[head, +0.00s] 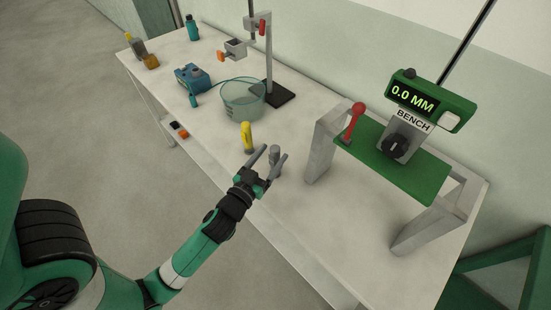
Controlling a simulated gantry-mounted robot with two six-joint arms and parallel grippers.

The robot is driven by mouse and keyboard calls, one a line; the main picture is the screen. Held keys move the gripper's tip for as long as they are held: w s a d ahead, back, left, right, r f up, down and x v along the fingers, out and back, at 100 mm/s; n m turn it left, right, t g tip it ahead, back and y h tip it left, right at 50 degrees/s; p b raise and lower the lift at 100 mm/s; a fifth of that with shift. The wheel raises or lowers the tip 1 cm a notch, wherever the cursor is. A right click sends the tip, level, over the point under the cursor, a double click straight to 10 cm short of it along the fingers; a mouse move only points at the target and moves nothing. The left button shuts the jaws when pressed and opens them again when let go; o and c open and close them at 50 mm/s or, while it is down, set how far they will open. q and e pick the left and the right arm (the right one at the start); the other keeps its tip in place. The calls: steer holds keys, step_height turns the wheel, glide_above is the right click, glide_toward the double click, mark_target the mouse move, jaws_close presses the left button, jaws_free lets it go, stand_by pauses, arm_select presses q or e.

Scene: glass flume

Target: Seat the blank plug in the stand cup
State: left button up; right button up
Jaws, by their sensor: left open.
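My left gripper (268,163) is open, reaching over the table's front part. A small grey cylindrical piece, which looks like the blank plug (275,151), stands at its fingertips. In this one view I cannot tell whether the fingers touch it. The stand (268,60) rises from a dark base at the back. A grey block with a dark square opening, which looks like the stand cup (236,46), is held on its clamp arm. My right gripper is not in view.
A yellow upright piece (247,136) stands just behind my left gripper. A clear beaker (242,100) and a blue box (192,78) are farther back. A green-topped bench (415,170) with a red lever (353,122) and a 0.0 MM display (412,97) stands at right. The front right tabletop is clear.

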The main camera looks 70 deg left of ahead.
arm_select(q)
steer(key=x, duration=0.5)
steer(key=shift+w+a+f+p, duration=0.1)
steer(key=shift+w+p, duration=0.05)
steer(key=shift+p, duration=0.15)
jaws_close()
